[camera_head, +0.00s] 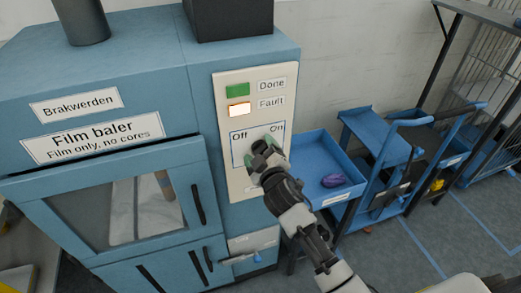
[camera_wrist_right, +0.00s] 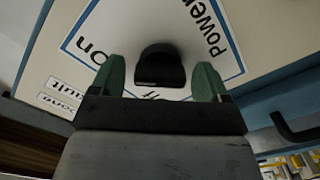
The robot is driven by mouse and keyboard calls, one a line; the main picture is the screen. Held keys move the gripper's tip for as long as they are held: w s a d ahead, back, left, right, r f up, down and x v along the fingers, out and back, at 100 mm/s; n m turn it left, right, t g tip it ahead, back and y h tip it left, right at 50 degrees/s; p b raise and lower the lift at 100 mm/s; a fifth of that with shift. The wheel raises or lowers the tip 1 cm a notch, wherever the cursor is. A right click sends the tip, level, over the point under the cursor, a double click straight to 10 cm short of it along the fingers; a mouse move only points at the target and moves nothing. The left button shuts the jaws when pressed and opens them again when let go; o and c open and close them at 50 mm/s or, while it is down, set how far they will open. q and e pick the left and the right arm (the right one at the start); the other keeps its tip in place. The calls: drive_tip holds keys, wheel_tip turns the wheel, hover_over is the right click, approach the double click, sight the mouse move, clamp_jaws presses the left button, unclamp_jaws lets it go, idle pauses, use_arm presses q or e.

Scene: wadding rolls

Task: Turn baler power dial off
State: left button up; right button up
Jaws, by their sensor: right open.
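The film baler's white control panel (camera_head: 230,181) has "Off" at left and "On" at right above the dial area. In the right wrist view the black power dial (camera_wrist_right: 160,66) sits on the panel, between the two green fingertips of my right gripper (camera_wrist_right: 160,82). The fingers are open, one on each side, with gaps to the dial visible. In the head view my right gripper (camera_head: 263,147) is at the panel and hides most of the dial. I cannot tell which label the dial points to. My left gripper is not in view.
A green "Done" lamp (camera_head: 237,90) and a brightly lit "Fault" lamp (camera_head: 239,108) are above the dial. The baler door (camera_head: 201,205) has a dark handle. A blue tray cart (camera_head: 318,146) with a purple item stands close at right, with another blue cart (camera_head: 375,131) beyond.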

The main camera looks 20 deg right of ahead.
drive_tip(key=shift+c, duration=0.4)
drive_tip(key=c, duration=0.9)
drive_tip(key=shift+o, duration=0.2)
drive_tip(key=shift+n, duration=0.4)
drive_tip(key=n, duration=0.3)
drive_tip(key=shift+f+n, duration=0.1)
drive_tip(key=shift+n, duration=0.3)
drive_tip(key=n+p, duration=0.1)
drive_tip(key=n, duration=0.3)
drive_tip(key=shift+n, duration=0.3)
drive_tip(key=n+p, duration=0.1)
drive_tip(key=n, duration=0.3)
drive_tip(key=shift+f, duration=0.15)
drive_tip(key=n+p, duration=0.1)
drive_tip(key=n, duration=0.3)
drive_tip(key=shift+f+n, duration=0.1)
drive_tip(key=shift+n, duration=0.2)
